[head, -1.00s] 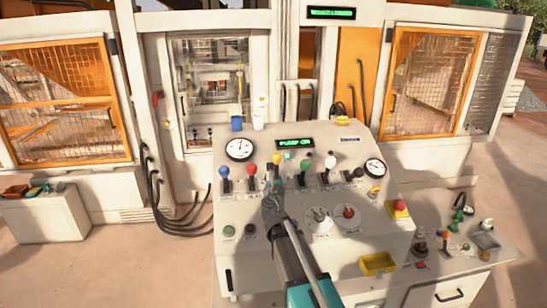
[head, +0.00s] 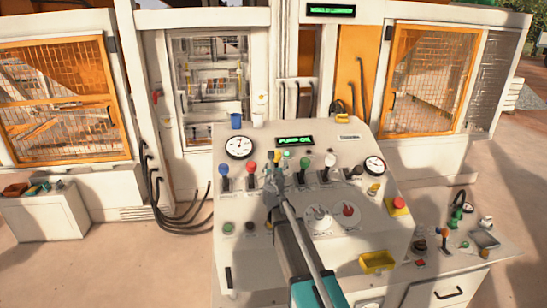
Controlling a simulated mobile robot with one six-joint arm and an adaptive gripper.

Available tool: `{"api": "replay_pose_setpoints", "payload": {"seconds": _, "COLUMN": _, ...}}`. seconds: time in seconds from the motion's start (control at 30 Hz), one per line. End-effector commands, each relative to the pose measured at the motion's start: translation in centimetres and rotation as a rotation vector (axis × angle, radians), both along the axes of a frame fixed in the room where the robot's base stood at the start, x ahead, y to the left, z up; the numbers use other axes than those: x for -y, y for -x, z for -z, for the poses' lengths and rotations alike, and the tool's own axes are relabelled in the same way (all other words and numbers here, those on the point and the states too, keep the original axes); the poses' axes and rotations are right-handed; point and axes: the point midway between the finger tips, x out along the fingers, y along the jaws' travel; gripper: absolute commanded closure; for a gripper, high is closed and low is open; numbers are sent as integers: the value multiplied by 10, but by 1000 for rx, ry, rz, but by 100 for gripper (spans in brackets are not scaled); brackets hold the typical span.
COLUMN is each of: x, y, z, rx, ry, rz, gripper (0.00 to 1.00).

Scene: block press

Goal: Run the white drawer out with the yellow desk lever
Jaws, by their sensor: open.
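The yellow lever (head: 269,170) stands in the row on the sloped desk, between the red lever (head: 251,169) and the green lever (head: 307,166). My gripper (head: 273,186) is open at the yellow lever and partly hides it. I cannot tell whether the fingers touch the lever. A white drawer front (head: 448,291) with a dark handle shows on the bench at lower right. I cannot tell whether it is the drawer that this lever works.
A blue lever (head: 224,170) and a white lever (head: 330,161) share the row. The press window (head: 210,85) is behind.

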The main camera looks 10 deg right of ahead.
Motion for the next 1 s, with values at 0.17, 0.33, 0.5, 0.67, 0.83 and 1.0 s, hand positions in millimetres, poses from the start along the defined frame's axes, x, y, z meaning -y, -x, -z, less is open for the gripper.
{"api": "replay_pose_setpoints", "payload": {"seconds": 0.17, "x": 6, "y": -32, "z": 0, "rx": 0, "ry": 0, "rz": 1, "gripper": 8}}
{"api": "replay_pose_setpoints", "payload": {"seconds": 0.33, "x": 10, "y": -54, "z": 0, "rx": 0, "ry": 0, "rz": 0, "gripper": 8}}
{"api": "replay_pose_setpoints", "payload": {"seconds": 0.5, "x": 13, "y": -67, "z": 0, "rx": 0, "ry": 0, "rz": -1, "gripper": 8}}
{"api": "replay_pose_setpoints", "payload": {"seconds": 0.67, "x": 14, "y": -72, "z": 0, "rx": 0, "ry": 0, "rz": -1, "gripper": 8}}
{"api": "replay_pose_setpoints", "payload": {"seconds": 0.83, "x": 14, "y": -73, "z": 0, "rx": 0, "ry": 0, "rz": -1, "gripper": 8}}
{"api": "replay_pose_setpoints", "payload": {"seconds": 1.0, "x": 14, "y": -72, "z": 0, "rx": 0, "ry": 0, "rz": -1, "gripper": 14}}
